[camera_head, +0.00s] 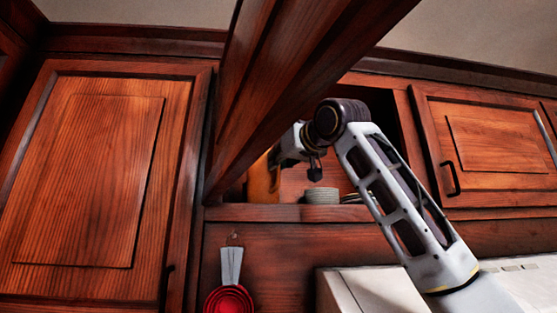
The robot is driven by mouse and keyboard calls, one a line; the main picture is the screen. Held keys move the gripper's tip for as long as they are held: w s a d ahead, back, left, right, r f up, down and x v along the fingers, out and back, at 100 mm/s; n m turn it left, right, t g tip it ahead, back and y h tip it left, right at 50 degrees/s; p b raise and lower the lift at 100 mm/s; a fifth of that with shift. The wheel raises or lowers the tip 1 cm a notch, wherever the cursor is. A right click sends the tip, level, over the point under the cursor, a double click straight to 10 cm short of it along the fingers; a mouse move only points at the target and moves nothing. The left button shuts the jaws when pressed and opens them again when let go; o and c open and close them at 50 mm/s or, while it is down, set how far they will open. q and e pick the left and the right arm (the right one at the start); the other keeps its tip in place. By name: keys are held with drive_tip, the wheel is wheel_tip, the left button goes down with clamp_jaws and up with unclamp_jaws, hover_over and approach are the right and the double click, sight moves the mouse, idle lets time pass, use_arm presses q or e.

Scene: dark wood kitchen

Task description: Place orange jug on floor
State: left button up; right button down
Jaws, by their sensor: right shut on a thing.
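The orange jug (262,184) stands out at the left end of an open wall cabinet. The open cabinet door hides part of it. My right gripper (279,157) reaches in from the right at the jug's upper part and is shut on it. The finger contact is small and partly hidden. I cannot tell whether the jug's base touches the shelf (270,212). My left gripper is not in view. The floor is not in view.
The open cabinet door (290,75) juts toward me, just left of my right arm. A stack of pale bowls or plates (322,196) sits on the shelf right of the jug. Red measuring cups (229,299) hang below. A closed cabinet (495,145) is at right.

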drive_tip(key=shift+f, duration=0.1)
drive_tip(key=c, duration=1.9)
unclamp_jaws()
drive_tip(key=shift+f, duration=0.1)
drive_tip(key=shift+c, duration=0.2)
drive_tip(key=o, duration=0.4)
drive_tip(key=shift+r, duration=0.25)
drive_tip(key=shift+b+v, duration=2.35)
drive_tip(key=shift+v, duration=3.65)
